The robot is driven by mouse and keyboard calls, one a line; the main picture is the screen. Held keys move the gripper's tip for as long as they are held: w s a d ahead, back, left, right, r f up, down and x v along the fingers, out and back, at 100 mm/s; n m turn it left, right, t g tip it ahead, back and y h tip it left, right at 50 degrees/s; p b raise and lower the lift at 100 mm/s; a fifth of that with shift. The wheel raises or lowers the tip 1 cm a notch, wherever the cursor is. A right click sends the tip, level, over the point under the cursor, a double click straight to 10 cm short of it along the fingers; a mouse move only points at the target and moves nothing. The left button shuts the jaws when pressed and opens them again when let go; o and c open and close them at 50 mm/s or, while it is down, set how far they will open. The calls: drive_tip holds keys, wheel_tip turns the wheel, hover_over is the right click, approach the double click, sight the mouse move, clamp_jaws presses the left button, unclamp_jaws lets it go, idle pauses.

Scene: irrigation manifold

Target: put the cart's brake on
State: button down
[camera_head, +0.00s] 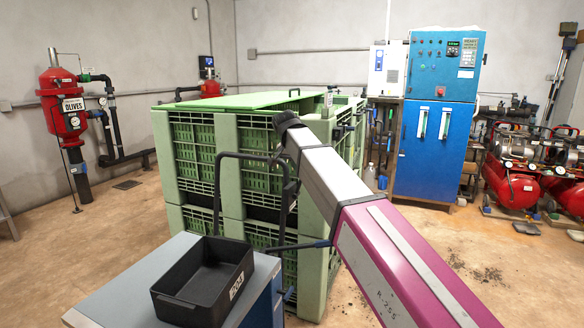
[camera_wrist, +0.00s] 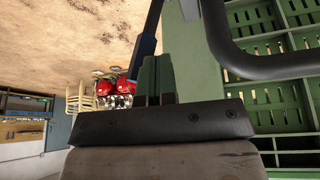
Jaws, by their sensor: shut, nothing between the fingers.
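The cart has a grey top (camera_head: 130,285) and a blue side (camera_head: 265,308) at the lower left of the head view. A black tubular handle (camera_head: 250,156) rises from its right end. A dark lever with a blue grip (camera_head: 318,244) sticks out to the right near the handle's foot; I cannot tell for certain that it is the brake. In the wrist view my gripper (camera_wrist: 157,72) is shut and empty. A dark blue bar (camera_wrist: 150,28) shows just beyond its fingertips; contact is unclear. The handle (camera_wrist: 255,65) curves past on the right. My gripper's fingers are not clear in the head view.
A black bin (camera_head: 205,283) sits on the cart. A large green slatted crate (camera_head: 230,212) stands close behind the handle and my arm. A blue cabinet (camera_head: 432,150) and red tanks (camera_head: 515,188) stand farther back. Open floor (camera_head: 50,225) lies to the left.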

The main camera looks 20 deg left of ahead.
drive_tip(key=d+f+m+t+y, duration=0.1)
drive_tip(key=d+f+y, duration=0.5)
drive_tip(key=d+y, duration=0.2)
drive_tip(key=shift+s+d+f+m+y, duration=0.3)
drive_tip(key=shift+s+d+m, duration=0.15)
drive_tip(key=shift+d, duration=0.7)
drive_tip(key=shift+d+f, duration=0.1)
drive_tip(key=shift+f, duration=0.05)
